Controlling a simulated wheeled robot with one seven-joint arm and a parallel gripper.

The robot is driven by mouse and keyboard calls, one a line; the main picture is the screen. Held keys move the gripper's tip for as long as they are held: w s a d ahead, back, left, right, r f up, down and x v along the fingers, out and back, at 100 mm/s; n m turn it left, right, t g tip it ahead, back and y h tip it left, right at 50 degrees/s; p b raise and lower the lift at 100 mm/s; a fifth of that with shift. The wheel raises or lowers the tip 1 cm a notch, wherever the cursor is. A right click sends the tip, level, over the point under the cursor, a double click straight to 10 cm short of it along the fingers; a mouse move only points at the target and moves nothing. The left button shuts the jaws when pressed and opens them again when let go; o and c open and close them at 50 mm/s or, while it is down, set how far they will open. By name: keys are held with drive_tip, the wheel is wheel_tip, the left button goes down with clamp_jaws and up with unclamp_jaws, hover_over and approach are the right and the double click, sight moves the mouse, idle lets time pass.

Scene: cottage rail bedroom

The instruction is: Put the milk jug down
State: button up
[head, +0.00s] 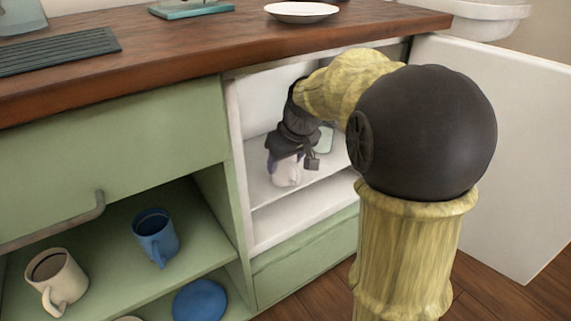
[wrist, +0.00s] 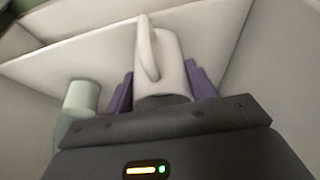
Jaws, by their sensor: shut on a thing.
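The milk jug (wrist: 172,62) is white with a looped handle, and it sits between the purple fingers of my gripper (wrist: 160,92) in the wrist view. In the head view the jug (head: 286,172) shows below my gripper (head: 290,160), inside the open white-lined cabinet compartment (head: 240,190). My gripper is shut on the jug. The jug is at or just above the white shelf (head: 262,196); I cannot tell whether its base touches it. My arm hides part of the compartment.
A pale green and white container (wrist: 80,98) stands left of the jug in the wrist view. The white door (head: 510,130) is swung open at the right. A blue mug (head: 155,238) and a cream mug (head: 58,280) stand on the open green shelf at left.

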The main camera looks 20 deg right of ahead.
drive_tip(key=shift+a+f, duration=0.1)
drive_tip(key=shift+a, duration=0.15)
drive_tip(key=o, duration=1.2)
drive_tip(key=shift+d, duration=0.1)
drive_tip(key=shift+p+v, duration=0.8)
drive_tip(key=shift+p, duration=0.05)
drive_tip(key=shift+s+d+r+p, duration=0.1)
drive_tip(key=shift+s+r+p, duration=0.1)
drive_tip(key=shift+p, duration=0.15)
drive_tip(key=s+d+p, duration=0.3)
drive_tip(key=s+p, duration=0.1)
drive_tip(key=s, duration=0.7)
drive_tip(key=shift+d+f, duration=0.25)
drive_tip(key=shift+d, duration=0.05)
drive_tip(key=s+a+f+m+g+h, duration=0.1)
drive_tip(key=s+a+f+m, duration=0.2)
drive_tip(key=s+f, duration=0.3)
drive_tip(key=shift+a+f+m+g, duration=0.3)
drive_tip(key=shift+a+f, duration=0.45)
drive_tip(key=shift+f, duration=0.1)
